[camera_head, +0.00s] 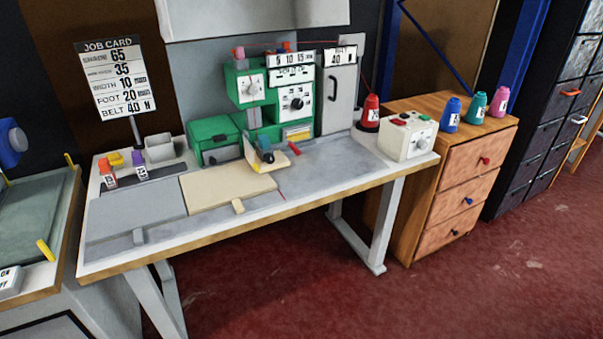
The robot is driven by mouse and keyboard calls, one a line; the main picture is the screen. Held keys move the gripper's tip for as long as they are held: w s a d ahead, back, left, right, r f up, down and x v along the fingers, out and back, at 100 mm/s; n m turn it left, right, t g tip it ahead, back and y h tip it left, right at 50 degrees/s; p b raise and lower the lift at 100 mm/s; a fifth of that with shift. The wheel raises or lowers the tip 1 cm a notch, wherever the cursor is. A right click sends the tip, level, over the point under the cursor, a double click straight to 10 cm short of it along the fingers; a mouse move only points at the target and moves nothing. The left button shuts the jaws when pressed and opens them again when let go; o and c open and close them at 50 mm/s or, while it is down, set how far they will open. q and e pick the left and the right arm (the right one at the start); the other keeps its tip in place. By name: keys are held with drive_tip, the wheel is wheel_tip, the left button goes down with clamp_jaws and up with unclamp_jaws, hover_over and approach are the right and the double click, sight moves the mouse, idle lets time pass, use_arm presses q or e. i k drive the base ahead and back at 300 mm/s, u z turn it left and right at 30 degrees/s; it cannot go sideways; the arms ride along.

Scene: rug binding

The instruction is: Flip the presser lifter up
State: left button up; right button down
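A green machine (269,105) with white dials stands at the back of the worktable (340,165). A small red lever (294,149) shows low on its right front, tilted; it may be the presser lifter, but I cannot tell for sure. A dark blue and black part (264,150) at the front stands over a small beige plate (262,168). A tall grey panel (338,95) with a black handle adjoins the machine on the right. Neither of my grippers is in view.
A beige board (228,190) lies on the table's front half. A job card (115,80) stands at the left. A red spool (370,112) and a white control box (407,137) stand at the right. A wooden drawer cabinet (468,172) is beyond. The red floor (330,290) in front is clear.

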sight(281, 145)
drive_tip(key=u, duration=0.8)
drive_tip(key=i, duration=0.4)
drive_tip(key=u, duration=0.05)
